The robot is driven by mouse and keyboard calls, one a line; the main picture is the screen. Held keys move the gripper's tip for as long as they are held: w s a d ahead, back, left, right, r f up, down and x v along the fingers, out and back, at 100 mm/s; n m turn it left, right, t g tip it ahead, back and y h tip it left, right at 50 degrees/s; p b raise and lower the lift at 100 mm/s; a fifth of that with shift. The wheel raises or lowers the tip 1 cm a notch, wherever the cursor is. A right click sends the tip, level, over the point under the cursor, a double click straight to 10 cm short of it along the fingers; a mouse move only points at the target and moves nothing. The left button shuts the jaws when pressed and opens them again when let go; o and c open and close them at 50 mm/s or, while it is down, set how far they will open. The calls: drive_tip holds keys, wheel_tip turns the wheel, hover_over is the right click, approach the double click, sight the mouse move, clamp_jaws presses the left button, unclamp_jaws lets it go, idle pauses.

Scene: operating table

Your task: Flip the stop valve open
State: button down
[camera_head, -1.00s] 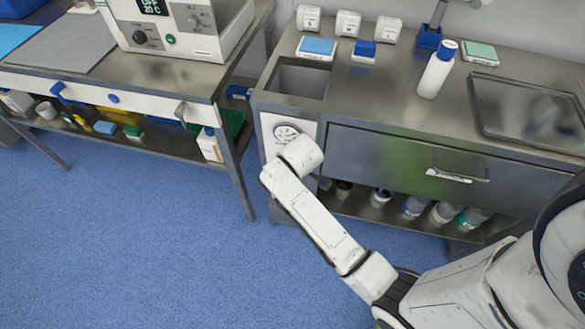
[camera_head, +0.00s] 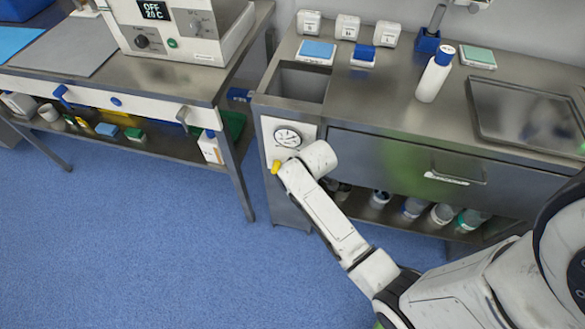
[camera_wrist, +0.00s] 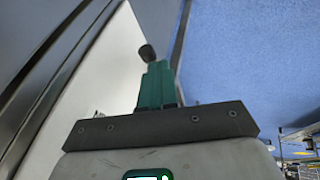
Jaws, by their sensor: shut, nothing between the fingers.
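The stop valve is most likely the yellow handle (camera_head: 276,167) on the white panel below the round gauge (camera_head: 287,137); my arm partly covers it in the head view, so how it is turned cannot be told. My gripper is hidden behind my arm in the head view. In the wrist view its green fingers (camera_wrist: 158,85) are together and empty, beside a pale panel. A small dark round knob (camera_wrist: 147,52) shows just beyond the fingertips; I cannot tell whether it belongs to the valve or whether the fingers touch it.
The white panel is at the left front of the steel counter (camera_head: 390,105), below an open sink (camera_head: 297,82). A drawer handle (camera_head: 447,180) sticks out to the right. A lower shelf holds several bottles. The blue floor (camera_head: 130,240) left of my arm is clear.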

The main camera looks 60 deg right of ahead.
drive_tip(key=shift+s+d+f, duration=0.1)
drive_tip(key=shift+s+f, duration=0.15)
drive_tip(key=shift+f, duration=0.2)
drive_tip(key=shift+r, duration=0.15)
